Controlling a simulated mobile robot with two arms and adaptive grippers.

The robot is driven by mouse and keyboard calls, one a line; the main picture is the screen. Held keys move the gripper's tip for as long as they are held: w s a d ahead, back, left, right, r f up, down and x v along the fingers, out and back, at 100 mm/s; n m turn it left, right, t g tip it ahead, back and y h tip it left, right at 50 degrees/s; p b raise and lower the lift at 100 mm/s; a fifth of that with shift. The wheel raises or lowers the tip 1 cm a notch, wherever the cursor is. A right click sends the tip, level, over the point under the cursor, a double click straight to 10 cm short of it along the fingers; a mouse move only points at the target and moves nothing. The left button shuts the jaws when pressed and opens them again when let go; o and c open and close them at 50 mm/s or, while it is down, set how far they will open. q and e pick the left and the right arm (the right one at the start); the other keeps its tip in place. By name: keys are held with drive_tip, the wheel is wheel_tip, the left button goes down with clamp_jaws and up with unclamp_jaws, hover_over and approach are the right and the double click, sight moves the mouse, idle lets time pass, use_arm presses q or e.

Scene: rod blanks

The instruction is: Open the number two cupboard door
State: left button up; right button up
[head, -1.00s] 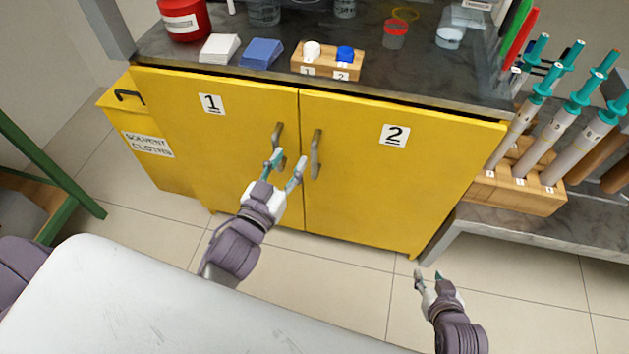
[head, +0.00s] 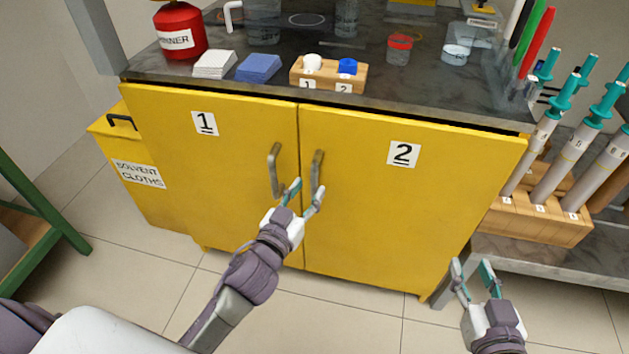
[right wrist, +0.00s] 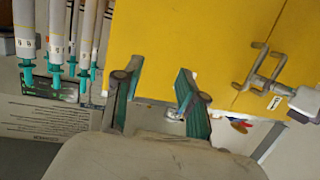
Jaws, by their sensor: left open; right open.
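The yellow number two door (head: 405,215) is shut, on the right half of the cupboard. Its grey bar handle (head: 318,168) stands upright near its left edge. My left gripper (head: 308,190) is open at the lower end of this handle, its fingertips overlapping that area in the head view. I cannot tell whether they touch the handle. My right gripper (head: 473,266) is open and empty, low in front of the door's right side. In the right wrist view its fingers (right wrist: 155,90) are apart, with the yellow door front (right wrist: 190,40) beyond and my left gripper (right wrist: 300,100) near the handles.
The shut number one door (head: 215,170) has its handle (head: 274,170) close left of my left gripper. A yellow solvent cloths box (head: 135,172) adjoins the cupboard's left. The worktop (head: 430,95) holds several small items.

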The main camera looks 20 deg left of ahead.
sight(313, 183)
use_arm(q)
drive_tip(key=shift+w+d, duration=0.15)
drive_tip(key=shift+w, duration=0.9)
drive_tip(key=shift+w+d, duration=0.1)
drive_tip(key=shift+w, duration=0.9)
use_arm(e)
drive_tip(key=shift+w+a+r+t, duration=0.15)
drive_tip(key=shift+r+t, duration=0.25)
drive_tip(key=shift+r, duration=0.15)
drive_tip(key=shift+w+a+r+t, duration=0.1)
drive_tip(key=shift+w+r+t, duration=0.05)
drive_tip(key=shift+r+t, duration=0.3)
use_arm(q)
clamp_jaws()
